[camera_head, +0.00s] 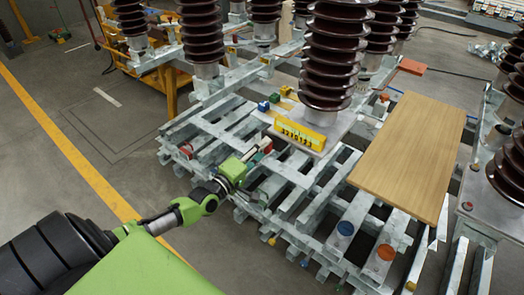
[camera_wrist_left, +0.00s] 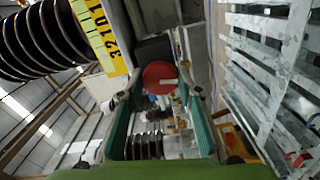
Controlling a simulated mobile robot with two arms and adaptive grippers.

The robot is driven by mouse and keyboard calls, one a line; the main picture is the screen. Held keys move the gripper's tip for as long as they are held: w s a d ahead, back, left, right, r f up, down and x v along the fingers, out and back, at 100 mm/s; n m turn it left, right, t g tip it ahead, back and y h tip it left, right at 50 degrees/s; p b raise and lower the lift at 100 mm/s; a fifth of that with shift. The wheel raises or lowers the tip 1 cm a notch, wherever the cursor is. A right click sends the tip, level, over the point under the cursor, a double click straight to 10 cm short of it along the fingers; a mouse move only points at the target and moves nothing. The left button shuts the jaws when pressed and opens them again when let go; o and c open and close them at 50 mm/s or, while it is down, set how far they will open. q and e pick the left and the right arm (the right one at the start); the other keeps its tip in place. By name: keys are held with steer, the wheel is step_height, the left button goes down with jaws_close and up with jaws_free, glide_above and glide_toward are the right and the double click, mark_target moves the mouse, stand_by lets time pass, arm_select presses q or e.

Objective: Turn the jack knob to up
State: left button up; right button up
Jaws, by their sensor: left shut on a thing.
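The round red jack knob (camera_wrist_left: 160,77) shows in the left wrist view, in front of a dark block. A short pale mark on its face points to the right in that view. My left gripper (camera_wrist_left: 158,98) has its green fingers on either side of the knob and is shut on it. In the head view, the left gripper (camera_head: 251,157) reaches in from the lower left to the frame's near side. A bit of red (camera_head: 266,145) shows at its fingertips there; the rest of the knob is hidden. My right gripper is not in view.
A yellow number scale (camera_head: 299,136) sits just behind the gripper, below a tall brown insulator (camera_head: 332,60). Metal slats surround the gripper. A wooden board (camera_head: 410,155) lies to the right, with blue (camera_head: 345,228) and orange (camera_head: 386,252) discs nearby.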

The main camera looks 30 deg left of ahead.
arm_select(q)
steer(key=shift+f, duration=0.1)
stand_by(0.3)
steer(key=o, duration=1.1)
steer(key=shift+s, duration=0.1)
steer(key=s+a, duration=0.1)
steer(key=s, duration=1)
steer(key=shift+s, duration=0.4)
